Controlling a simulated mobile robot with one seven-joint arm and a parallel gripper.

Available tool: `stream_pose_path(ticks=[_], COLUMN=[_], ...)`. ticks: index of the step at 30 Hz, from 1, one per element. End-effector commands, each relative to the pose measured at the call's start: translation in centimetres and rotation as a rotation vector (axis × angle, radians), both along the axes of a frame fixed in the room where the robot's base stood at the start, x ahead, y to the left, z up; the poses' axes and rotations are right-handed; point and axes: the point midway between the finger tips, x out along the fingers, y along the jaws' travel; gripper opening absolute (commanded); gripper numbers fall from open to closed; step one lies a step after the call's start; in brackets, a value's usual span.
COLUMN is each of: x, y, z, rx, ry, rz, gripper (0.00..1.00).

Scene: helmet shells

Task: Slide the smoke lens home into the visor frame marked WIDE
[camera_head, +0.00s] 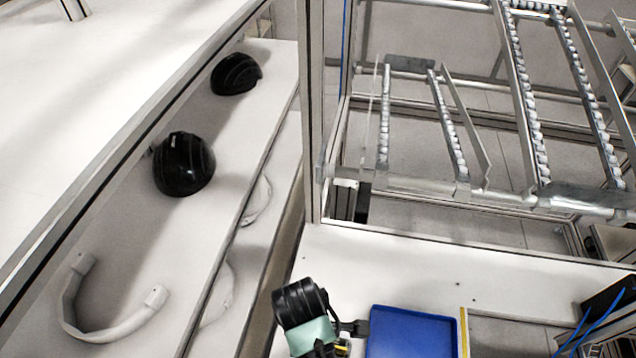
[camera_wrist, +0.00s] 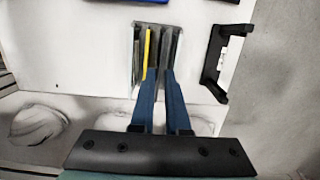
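A small rack (camera_wrist: 136,78) holds several thin upright plates side by side in the wrist view. One is a yellow lens (camera_wrist: 147,42); a dark grey plate (camera_wrist: 166,45) that looks like the smoke lens stands right of it. My gripper (camera_wrist: 158,72) has two blue fingers reaching to the rack's near side, with a narrow gap between the tips. I see nothing held in that gap. The fingertips overlap the lower ends of the plates. A black bracket-shaped frame (camera_wrist: 213,56) with a white label lies right of the rack; its marking is unreadable.
A blue tray (camera_head: 411,334) lies on the white bench at the bottom of the head view. Black helmet shells (camera_head: 184,164) (camera_head: 236,73) and a white curved band (camera_head: 78,318) rest on the left shelf. A metal roller rack (camera_head: 455,130) stands behind.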

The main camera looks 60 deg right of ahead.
Motion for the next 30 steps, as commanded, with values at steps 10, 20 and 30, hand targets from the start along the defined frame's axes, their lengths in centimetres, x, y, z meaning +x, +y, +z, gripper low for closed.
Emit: stream_pose_path(ticks=[10,20,30], x=[0.0,-0.1,-0.1], y=[0.3,0.1,0.1], z=[-3.1,-5.6,-5.6], rx=[0.002,-0.001,-0.001], ry=[0.002,-0.003,-0.003], rz=[0.0,-0.001,0.0], gripper=[0.13,0.13,0.0])
